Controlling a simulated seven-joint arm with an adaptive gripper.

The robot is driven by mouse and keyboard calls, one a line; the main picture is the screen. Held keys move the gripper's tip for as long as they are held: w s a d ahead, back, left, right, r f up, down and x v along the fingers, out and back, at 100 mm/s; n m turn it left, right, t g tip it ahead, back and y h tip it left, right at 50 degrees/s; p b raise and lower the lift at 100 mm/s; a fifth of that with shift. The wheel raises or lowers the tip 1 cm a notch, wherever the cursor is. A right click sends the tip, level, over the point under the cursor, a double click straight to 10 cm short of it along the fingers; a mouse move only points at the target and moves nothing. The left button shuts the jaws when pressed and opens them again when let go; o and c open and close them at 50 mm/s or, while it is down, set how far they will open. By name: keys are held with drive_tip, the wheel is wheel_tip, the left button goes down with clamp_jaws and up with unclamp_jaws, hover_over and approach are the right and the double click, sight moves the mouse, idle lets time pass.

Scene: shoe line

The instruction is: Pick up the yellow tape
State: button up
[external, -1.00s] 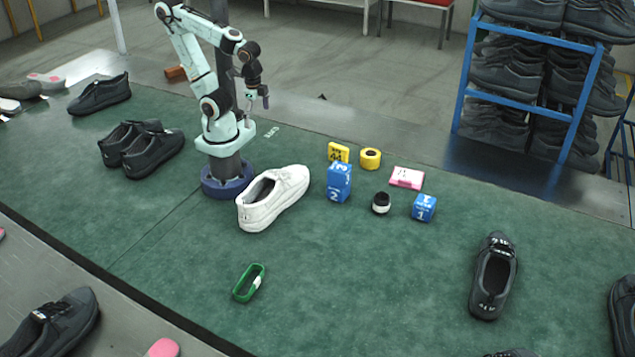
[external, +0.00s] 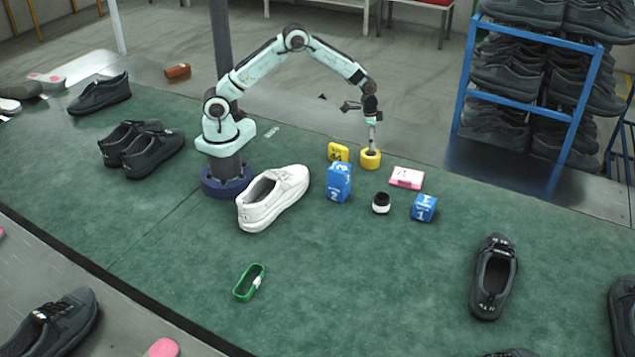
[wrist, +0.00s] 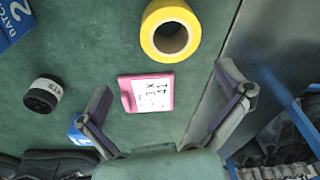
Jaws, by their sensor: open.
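The yellow tape (external: 370,162) is a roll lying flat on the green mat near its back edge. In the wrist view the yellow tape (wrist: 152,38) is at the top centre, with its hollow core showing. My gripper (external: 372,136) is above the tape in the external view, pointing down. In the wrist view my gripper (wrist: 165,80) has its two fingers spread wide apart with nothing between them. The tape appears beyond the fingertips there.
A yellow block (external: 338,152) and a tall blue block (external: 339,182) are left of the tape. A white shoe (external: 272,198) stands near my base.

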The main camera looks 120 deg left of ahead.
sight(370, 158)
drive_tip(key=shift+s+a+f, duration=0.5)
drive_tip(key=shift+s+f, duration=0.3)
drive_tip(key=shift+f, duration=0.05)
drive_tip(key=shift+a+f+n, duration=0.1)
drive_tip(key=shift+f+n, duration=0.15)
drive_tip(key=shift+n, duration=0.05)
drive_tip(key=f, duration=0.5)
drive_tip(key=shift+w+a+f, duration=0.1)
drive_tip(key=shift+w+f, duration=0.25)
drive_tip(key=shift+f, duration=0.05)
drive_tip(key=c, duration=1.2)
